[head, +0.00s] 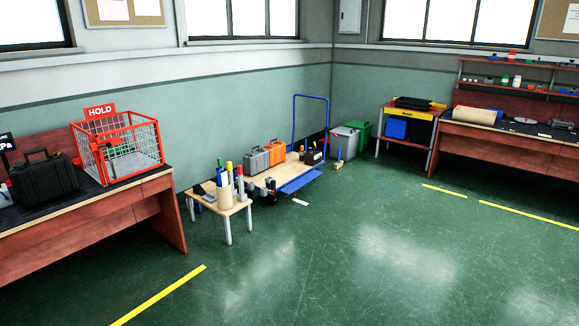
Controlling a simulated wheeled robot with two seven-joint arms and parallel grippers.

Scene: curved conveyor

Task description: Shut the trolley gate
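The trolley (293,171) stands against the back wall, left of the room's corner, with a wooden deck and a tall blue tube handle (311,96) at its far end. A blue panel (301,182), which looks like its gate, hangs outward and slopes down along the near right side of the deck. A grey case (254,161), an orange case (274,152) and a dark box with tools (314,155) sit on the deck. Neither of my grippers is in view.
A small stool (228,212) with tubes and tools stands close to the trolley's near left end. A workbench (150,188) with a red wire basket (118,149) is on the left. Grey (344,143) and green bins stand beyond the trolley. A white piece (300,202) lies on the otherwise open green floor.

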